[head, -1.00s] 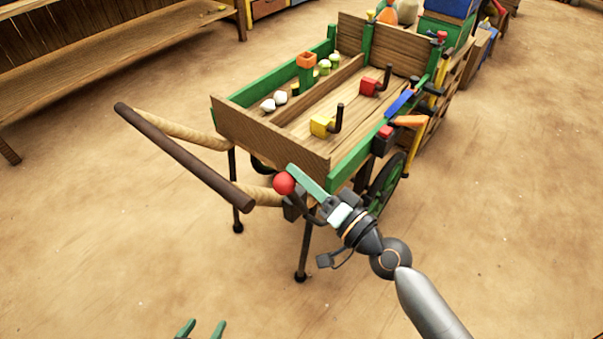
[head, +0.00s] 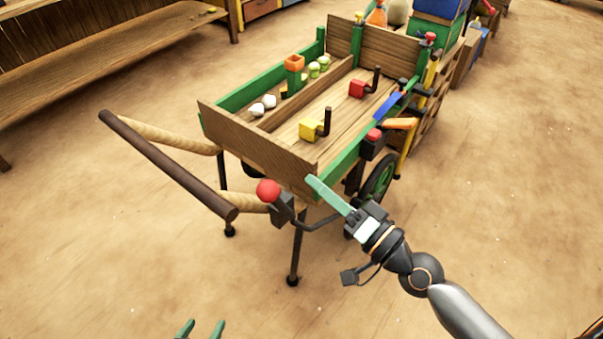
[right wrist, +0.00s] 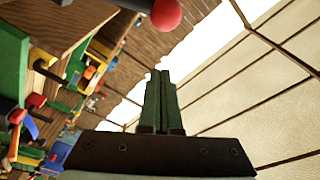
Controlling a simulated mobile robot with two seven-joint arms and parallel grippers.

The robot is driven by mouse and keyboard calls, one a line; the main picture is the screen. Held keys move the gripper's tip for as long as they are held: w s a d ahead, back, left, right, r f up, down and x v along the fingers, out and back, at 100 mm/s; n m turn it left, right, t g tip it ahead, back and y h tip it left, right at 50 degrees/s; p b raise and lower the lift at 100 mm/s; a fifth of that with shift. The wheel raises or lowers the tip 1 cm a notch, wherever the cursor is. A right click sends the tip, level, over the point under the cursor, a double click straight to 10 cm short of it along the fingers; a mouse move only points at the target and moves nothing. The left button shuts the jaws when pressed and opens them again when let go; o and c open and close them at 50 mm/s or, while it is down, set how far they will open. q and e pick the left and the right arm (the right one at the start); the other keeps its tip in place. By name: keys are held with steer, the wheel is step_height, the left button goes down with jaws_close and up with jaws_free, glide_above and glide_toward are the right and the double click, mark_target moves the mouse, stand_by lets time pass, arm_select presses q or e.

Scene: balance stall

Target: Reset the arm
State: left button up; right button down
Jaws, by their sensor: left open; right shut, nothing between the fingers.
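My right gripper (head: 318,187) has its green fingers pressed together and empty. It is in front of the near right corner of the wooden cart (head: 250,140), to the right of a red ball knob (head: 268,190), with a gap between them in the picture. The knob sits by a dark block on the cart's near end. In the right wrist view, the shut fingers (right wrist: 158,80) point upward and the red knob (right wrist: 165,14) shows above them at the top edge. My left gripper (head: 203,329) is open at the bottom edge; only its green fingertips show.
The cart's dark push handle (head: 165,160) sticks out to the left. The tray holds a yellow block (head: 308,130), a red block (head: 357,89) and white lumps (head: 263,106). A wooden shelf (head: 110,60) stands at the back left. The floor in front is clear.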

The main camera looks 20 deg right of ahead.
arm_select(q)
steer(key=shift+s+a+f+b, duration=0.2)
steer(key=shift+a+f+b, duration=0.05)
steer(key=shift+a+b, duration=0.1)
arm_select(e)
steer(key=v, duration=0.2)
steer(key=shift+s+d, duration=0.15)
steer(key=shift+s, duration=0.25)
steer(key=s+f+n+g+h, duration=0.3)
steer(key=s+f+n+g, duration=0.15)
steer(key=f, duration=0.75)
steer(key=s+f+n+g+h, duration=0.3)
steer(key=s+f, duration=0.2)
steer(key=f, duration=0.8)
arm_select(q)
step_height(320, 180, up, 14)
steer(key=s+a+p, duration=0.1)
steer(key=a+p, duration=0.1)
steer(key=p, duration=1.7)
steer(key=shift+r+y, duration=0.25)
steer(key=shift+y, duration=0.15)
arm_select(e)
step_height(320, 180, up, 15)
steer(key=s+d+h, duration=0.1)
steer(key=d, duration=0.1)
steer(key=shift+d, duration=0.25)
